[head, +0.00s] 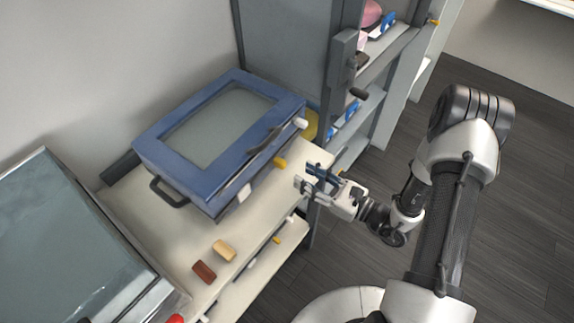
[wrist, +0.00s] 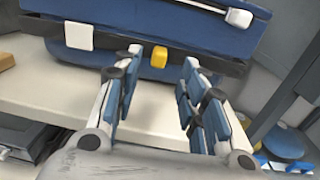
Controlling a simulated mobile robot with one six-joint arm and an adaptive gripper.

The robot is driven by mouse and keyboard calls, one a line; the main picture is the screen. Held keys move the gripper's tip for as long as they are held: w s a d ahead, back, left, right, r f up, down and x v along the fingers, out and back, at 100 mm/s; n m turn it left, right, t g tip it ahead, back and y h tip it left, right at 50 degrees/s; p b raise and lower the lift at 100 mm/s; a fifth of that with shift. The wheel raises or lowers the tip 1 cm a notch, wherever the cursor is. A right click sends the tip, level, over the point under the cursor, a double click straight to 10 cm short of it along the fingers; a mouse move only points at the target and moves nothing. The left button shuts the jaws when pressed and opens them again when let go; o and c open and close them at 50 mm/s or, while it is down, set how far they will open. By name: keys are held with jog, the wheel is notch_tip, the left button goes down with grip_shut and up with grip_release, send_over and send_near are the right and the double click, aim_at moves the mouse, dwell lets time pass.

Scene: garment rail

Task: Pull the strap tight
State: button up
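A blue case (head: 170,140) with a pale glass-like top panel sits on a cream bench. It fills the top of the wrist view (wrist: 140,35). A dark strap (wrist: 120,56) runs across its front, with a white block (wrist: 78,36) on the left and a yellow tab (wrist: 159,56) near the middle. The yellow tab also shows in the head view (head: 280,162). A white knob (wrist: 239,17) is at upper right. My gripper (head: 317,180) is open and empty, in front of the case. In the wrist view its fingers (wrist: 162,68) stand either side of the tab's line, apparently short of it.
The cream bench top (head: 160,225) carries a brown block (head: 204,272) and a tan block (head: 224,250). A glass-topped unit (head: 60,245) stands at left. A grey shelf rack (head: 345,70) with a dark handle rises behind my gripper. Open floor lies at right.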

aim_at(286, 164)
jog(key=b+x, duration=0.1)
jog(key=x, duration=0.6)
jog(key=shift+w+a, duration=0.25)
jog(key=shift+c, duration=0.2)
grip_shut()
